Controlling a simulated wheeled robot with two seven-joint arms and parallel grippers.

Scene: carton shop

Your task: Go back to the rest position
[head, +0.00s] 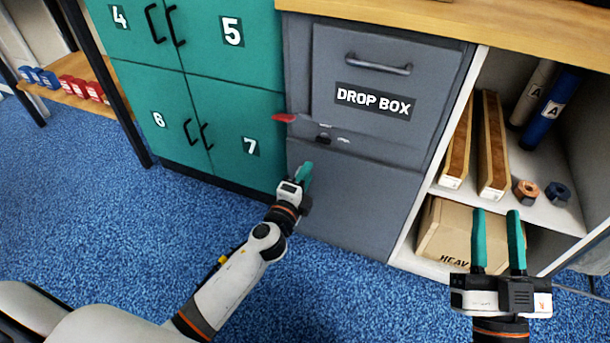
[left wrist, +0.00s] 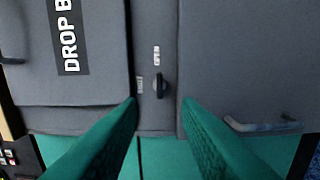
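My left gripper (head: 306,172) is in front of the grey drop box cabinet (head: 362,200), low and left of its lock knob. In the left wrist view the two green fingers of the left gripper (left wrist: 160,102) are apart with nothing between the tips. The small dark knob (left wrist: 158,86) shows just beyond the fingertips and also in the head view (head: 323,139); the fingers look clear of it. My right gripper (head: 498,214) is open and empty, its fingers pointing up in the picture, in front of the open shelf at the right.
Green lockers (head: 192,75) stand left of the drop box. The shelf (head: 515,207) holds wooden rails, nuts, rolled tubes and a carton marked HEAVY (head: 462,235). A red piece (head: 284,118) juts out at the drop box's left edge. Blue carpet (head: 110,240) is free at the left.

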